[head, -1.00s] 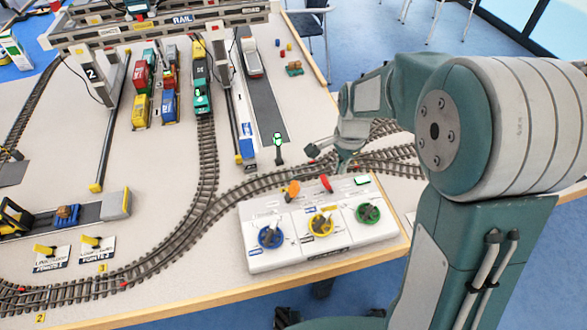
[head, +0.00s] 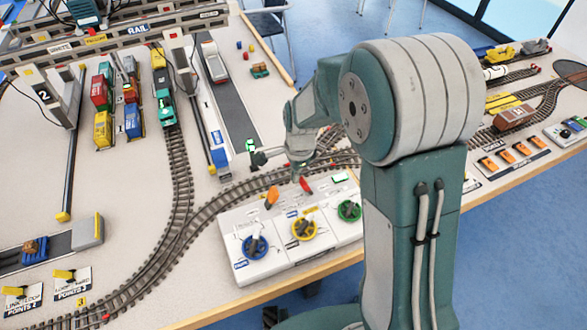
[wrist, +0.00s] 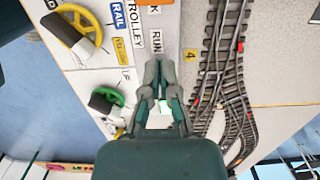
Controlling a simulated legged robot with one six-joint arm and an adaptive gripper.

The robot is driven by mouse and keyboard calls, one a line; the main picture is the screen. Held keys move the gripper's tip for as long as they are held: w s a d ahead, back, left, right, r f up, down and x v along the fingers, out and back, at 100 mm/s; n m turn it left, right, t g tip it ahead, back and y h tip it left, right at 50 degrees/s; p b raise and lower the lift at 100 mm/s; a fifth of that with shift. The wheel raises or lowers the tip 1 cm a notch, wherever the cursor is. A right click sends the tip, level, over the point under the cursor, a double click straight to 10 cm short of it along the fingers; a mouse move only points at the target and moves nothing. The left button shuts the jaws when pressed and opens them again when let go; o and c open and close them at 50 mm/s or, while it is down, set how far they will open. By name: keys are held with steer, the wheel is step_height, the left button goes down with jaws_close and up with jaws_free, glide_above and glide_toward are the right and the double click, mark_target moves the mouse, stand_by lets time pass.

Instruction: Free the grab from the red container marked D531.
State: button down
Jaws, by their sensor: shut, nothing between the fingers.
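A red container (head: 99,91) stands in the left row of vehicles on the tracks, and a smaller red load (head: 131,93) is in the row beside it. I cannot read D531 on either. I cannot make out the grab under the crane beam (head: 135,29).
Curved rails (head: 180,215) run behind and left of the box. A crane leg marked 2 (head: 43,95) stands at the left. A second panel with orange switches (head: 510,153) and a brown wagon (head: 515,117) are at the right. The table's front edge is close to the box.

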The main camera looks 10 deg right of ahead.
mark_target(271, 200)
step_height(271, 200, down, 5)
steer(key=shift+s+d+f, duration=0.1)
steer(key=shift+d, duration=0.05)
steer(key=a, duration=0.2)
steer(key=a+r, duration=0.1)
steer(key=shift+s+r, duration=0.1)
steer(key=shift+s, duration=0.25)
steer(key=shift+s+a+r, duration=0.1)
steer(key=shift+a+r, duration=0.05)
steer(key=shift+a, duration=0.35)
steer(key=shift+d, duration=0.1)
steer(key=shift+d, duration=0.1)
